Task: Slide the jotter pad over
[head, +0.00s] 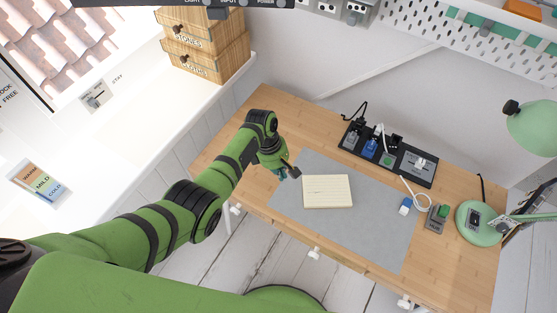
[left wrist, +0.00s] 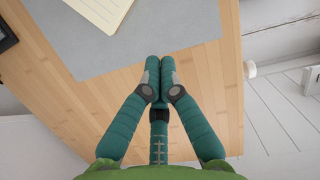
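The jotter pad (head: 327,191) is a cream, lined pad lying flat on the grey desk mat (head: 375,225). Part of the pad (left wrist: 100,10) also shows at the top of the left wrist view. My left gripper (head: 291,174) is just left of the pad, near the mat's left edge, apart from the pad. In the left wrist view its teal fingers (left wrist: 160,62) meet at the tips with nothing between them. My right gripper is in neither view.
A black power strip (head: 388,155) with plugs lies behind the mat. A green lamp (head: 478,222) stands at the right, with a small grey box (head: 435,218) and a white cable nearby. The mat right of the pad is clear.

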